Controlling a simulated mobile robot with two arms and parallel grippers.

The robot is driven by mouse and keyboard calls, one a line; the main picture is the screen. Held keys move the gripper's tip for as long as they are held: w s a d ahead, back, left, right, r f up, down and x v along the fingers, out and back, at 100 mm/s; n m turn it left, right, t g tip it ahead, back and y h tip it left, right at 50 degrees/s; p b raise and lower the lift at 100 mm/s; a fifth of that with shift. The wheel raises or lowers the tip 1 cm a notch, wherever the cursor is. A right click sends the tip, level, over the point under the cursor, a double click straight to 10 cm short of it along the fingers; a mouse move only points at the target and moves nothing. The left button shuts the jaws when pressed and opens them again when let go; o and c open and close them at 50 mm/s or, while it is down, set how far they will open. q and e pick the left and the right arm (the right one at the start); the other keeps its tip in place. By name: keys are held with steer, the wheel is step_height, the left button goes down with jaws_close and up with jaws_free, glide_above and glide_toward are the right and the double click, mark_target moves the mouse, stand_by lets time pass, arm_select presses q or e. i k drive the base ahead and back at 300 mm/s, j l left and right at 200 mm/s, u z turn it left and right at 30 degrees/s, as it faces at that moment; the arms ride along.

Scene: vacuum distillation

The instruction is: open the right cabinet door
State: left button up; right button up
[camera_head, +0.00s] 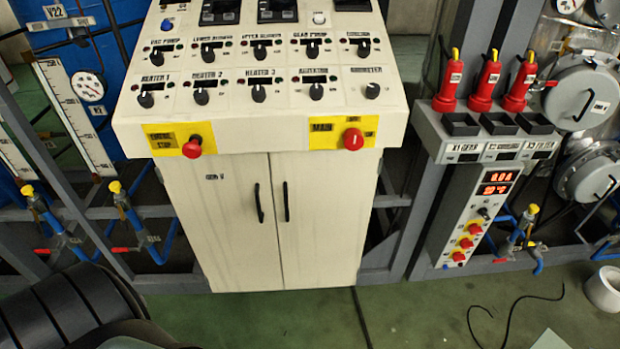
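The cream control cabinet (260,140) stands in the middle of the head view, with two doors below its sloped panel. The right cabinet door (328,220) is shut, flush with the left door (218,235). The right door's black vertical handle (286,201) is on its inner edge, close to the seam. The left door's black handle (259,203) is just across the seam. Neither of my grippers shows in this view, and nothing touches the handles.
A red emergency-stop button (192,147) and a red main switch (352,139) stick out above the doors. A grey control box (472,215) on a metal frame stands to the right. Green floor (420,315) in front is mostly clear, with a black cable (510,318) at right.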

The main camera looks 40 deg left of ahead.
mark_target(324, 199)
steer(key=u, duration=1)
